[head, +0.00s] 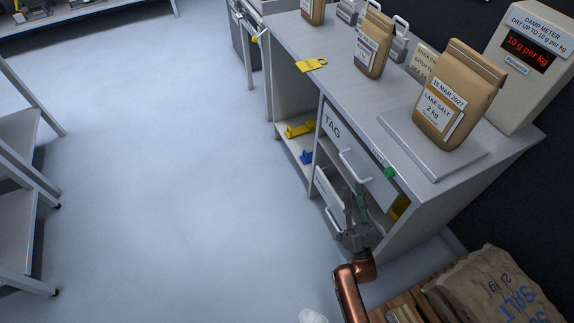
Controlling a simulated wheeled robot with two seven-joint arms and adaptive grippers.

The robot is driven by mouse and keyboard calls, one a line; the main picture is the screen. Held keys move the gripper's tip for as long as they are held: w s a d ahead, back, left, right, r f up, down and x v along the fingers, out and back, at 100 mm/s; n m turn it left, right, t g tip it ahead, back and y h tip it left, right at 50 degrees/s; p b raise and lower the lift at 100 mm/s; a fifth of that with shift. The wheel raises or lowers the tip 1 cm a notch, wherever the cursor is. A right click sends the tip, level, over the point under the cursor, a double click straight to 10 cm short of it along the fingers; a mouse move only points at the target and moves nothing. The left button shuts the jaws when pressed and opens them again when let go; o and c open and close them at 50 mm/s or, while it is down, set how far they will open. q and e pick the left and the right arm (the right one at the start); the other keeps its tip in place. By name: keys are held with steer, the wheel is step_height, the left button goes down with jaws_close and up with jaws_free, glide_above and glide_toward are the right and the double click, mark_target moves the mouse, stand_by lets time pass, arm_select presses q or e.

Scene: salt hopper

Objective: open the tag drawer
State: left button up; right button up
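The tag drawer (333,128), a light grey front lettered "TAG", is under the worktop in the head view. It looks shut or nearly so. Its pale bar handle (347,160) stands out from the front. My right gripper (357,195) is just below and in front of this drawer, close to the handle's lower end. I cannot tell whether it touches the handle, or how wide its fingers are apart. No object shows clearly between them.
The worktop (330,57) holds paper bags, including a lake salt bag (458,95), and a damp meter (530,55). A yellow tag (311,65) lies at its edge. A lower pale front (327,190) is under the drawer. A sack (490,290) lies bottom right.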

mark_target(351, 171)
steer(key=b+x, duration=0.1)
steer(key=x, duration=0.5)
steer(key=shift+w+r+b, duration=0.25)
steer(key=shift+r+b, duration=0.05)
steer(key=shift+b, duration=0.1)
arm_select(q)
steer(key=shift+w+a+f+t, duration=0.1)
steer(key=shift+w+f+t, duration=0.1)
steer(key=shift+f, duration=0.35)
steer(key=shift+w+a+f+t, duration=0.1)
steer(key=shift+f+t, duration=0.1)
steer(key=shift+f, duration=0.35)
steer(key=shift+w+f+t, duration=0.15)
steer(key=shift+f+t, duration=0.05)
steer(key=shift+f, duration=0.35)
arm_select(e)
steer(key=shift+w+a+r, duration=0.1)
steer(key=shift+w+r, duration=0.2)
steer(key=shift+r, duration=0.1)
jaws_close()
